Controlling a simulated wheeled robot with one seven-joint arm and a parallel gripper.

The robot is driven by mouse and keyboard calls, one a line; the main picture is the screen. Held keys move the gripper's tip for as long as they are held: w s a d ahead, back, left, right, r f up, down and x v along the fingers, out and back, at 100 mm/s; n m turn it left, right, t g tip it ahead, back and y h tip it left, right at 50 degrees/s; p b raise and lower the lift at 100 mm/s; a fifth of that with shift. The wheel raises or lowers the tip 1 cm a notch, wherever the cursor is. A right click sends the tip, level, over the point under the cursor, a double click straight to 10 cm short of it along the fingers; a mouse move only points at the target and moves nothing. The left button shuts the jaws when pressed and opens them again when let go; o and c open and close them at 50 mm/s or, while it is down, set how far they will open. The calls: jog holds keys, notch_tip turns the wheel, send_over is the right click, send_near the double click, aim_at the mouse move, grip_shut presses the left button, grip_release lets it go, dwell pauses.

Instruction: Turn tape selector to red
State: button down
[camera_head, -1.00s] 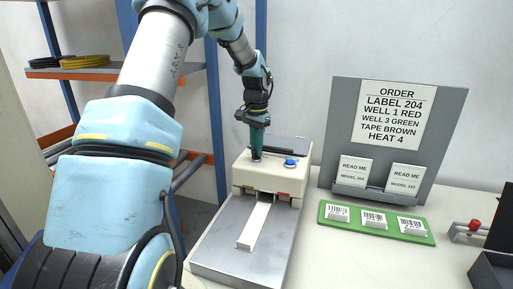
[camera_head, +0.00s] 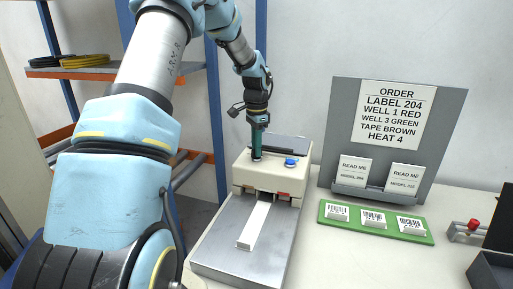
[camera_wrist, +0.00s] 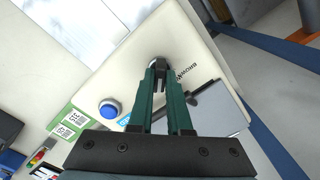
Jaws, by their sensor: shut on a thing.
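The tape selector is a small dark knob (camera_wrist: 158,62) on top of the cream machine (camera_head: 270,181). My gripper (camera_head: 256,156) points down over the left part of the machine top. In the wrist view its two green fingers (camera_wrist: 160,78) are shut on the knob. The word BROWN is printed on the machine top to the right of the knob in that view. A blue patch of another label shows left of the fingers, partly covered. No red label is visible, and the fingers hide part of the dial.
A blue button (camera_head: 290,162) stands close to the right of my gripper. A white strip (camera_head: 255,224) lies on the grey plate in front. A green tray (camera_head: 376,231) and the order board (camera_head: 350,115) stand to the right.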

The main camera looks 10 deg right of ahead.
jog(key=c, duration=0.9)
grip_release()
jog(key=shift+o, duration=0.2)
jog(key=shift+r, duration=0.1)
notch_tip(320, 180, up, 11)
jog(key=b, duration=0.3)
jog(key=shift+f, duration=0.2)
